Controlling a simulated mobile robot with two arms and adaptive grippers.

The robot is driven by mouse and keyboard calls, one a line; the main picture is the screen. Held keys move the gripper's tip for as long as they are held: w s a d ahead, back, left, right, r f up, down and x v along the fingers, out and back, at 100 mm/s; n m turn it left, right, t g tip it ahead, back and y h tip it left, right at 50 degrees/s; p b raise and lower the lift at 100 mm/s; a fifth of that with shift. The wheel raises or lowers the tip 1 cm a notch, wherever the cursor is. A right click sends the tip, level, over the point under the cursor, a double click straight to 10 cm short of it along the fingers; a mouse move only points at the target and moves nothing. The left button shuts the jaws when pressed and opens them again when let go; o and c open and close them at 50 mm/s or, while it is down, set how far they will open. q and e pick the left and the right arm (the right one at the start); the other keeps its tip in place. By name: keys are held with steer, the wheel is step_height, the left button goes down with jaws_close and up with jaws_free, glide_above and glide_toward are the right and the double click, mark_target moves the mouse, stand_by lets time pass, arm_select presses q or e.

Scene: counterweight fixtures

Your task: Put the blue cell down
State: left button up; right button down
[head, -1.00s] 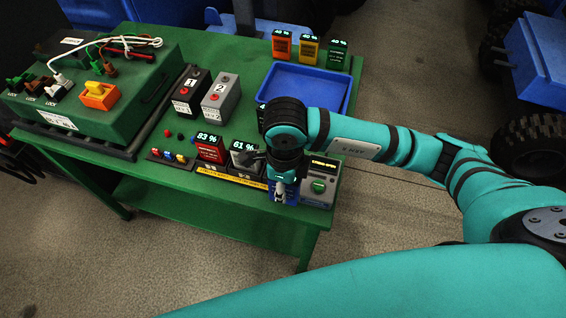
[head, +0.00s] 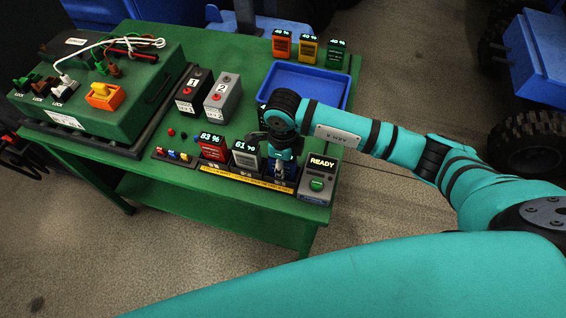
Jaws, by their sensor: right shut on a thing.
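The blue cell (head: 291,171) is mostly hidden under my right gripper. It is at the right end of a row of cells in a rack with a yellow label strip (head: 244,182), next to the grey 61 % cell (head: 246,158). My right gripper (head: 281,168) points down and is shut on the blue cell. I cannot tell whether the cell touches the bottom of its slot. A red cell (head: 212,150) stands at the left of the row. My left gripper is not in view.
A grey tester (head: 317,183) showing READY stands right of the rack. A blue tray (head: 330,83) lies behind my right arm, with orange, yellow and green cells beyond it.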

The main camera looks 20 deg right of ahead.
steer(key=shift+f, duration=0.1)
steer(key=c, duration=1)
jaws_free()
steer(key=shift+r, duration=0.25)
step_height(320, 180, up, 11)
steer(key=b, duration=0.3)
steer(key=shift+f, duration=0.2)
steer(key=shift+r, duration=0.6)
